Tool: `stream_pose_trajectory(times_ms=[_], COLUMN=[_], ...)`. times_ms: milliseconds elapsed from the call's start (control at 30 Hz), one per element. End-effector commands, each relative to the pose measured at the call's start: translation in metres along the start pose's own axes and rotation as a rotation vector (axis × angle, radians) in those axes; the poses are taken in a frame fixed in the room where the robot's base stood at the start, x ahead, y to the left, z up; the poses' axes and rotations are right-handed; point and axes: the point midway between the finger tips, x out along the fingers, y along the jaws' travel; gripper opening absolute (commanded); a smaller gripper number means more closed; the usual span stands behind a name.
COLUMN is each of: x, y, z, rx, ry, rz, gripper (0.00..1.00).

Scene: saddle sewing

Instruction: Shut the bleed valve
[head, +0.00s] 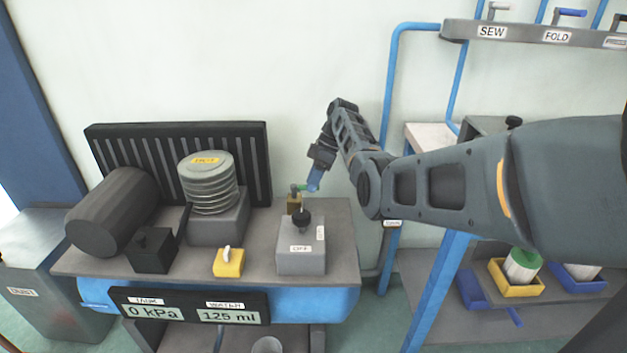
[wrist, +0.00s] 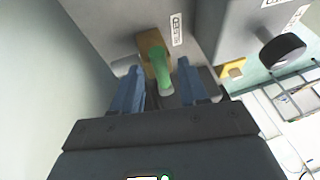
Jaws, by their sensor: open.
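The bleed valve (head: 294,201) is a small brass body with a green handle, at the back of the bench behind a grey box. In the wrist view the green handle (wrist: 158,68) sticks out from the brass body (wrist: 151,43) towards my gripper (wrist: 160,85). The handle lies between the two blue fingers, with a visible gap on each side. My gripper is open. In the head view my gripper (head: 312,181) is right beside the valve, reaching down from the upper right. The brass body's lower part is hidden by the grey box in the head view.
The grey box (head: 301,260) marked OFF, with a black knob (head: 302,217), stands just in front of the valve. A yellow switch box (head: 229,262) and a ribbed cylinder (head: 208,183) are to its left. The display (head: 190,306) reads 0 kPa and 125 ml.

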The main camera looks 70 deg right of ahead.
Motion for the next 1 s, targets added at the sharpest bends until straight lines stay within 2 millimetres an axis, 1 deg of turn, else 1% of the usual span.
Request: stream_pose_trajectory(times_ms=[67,167,400,500,600,733,1000], x=[-0.002,-0.011,-0.051,-0.064,-0.072,-0.078,-0.078], y=[0.000,0.000,0.001,0.001,0.000,0.000,0.000], z=[0.000,0.000,0.000,0.000,0.000,0.000,0.000], rx=[0.000,0.000,0.000,0.000,0.000,0.000,0.000], ry=[0.000,0.000,0.001,0.000,0.000,0.000,0.000], rz=[0.001,0.001,0.003,0.002,0.001,0.000,0.000], gripper=[0.43,0.43,0.43,0.43,0.43,0.43,0.43])
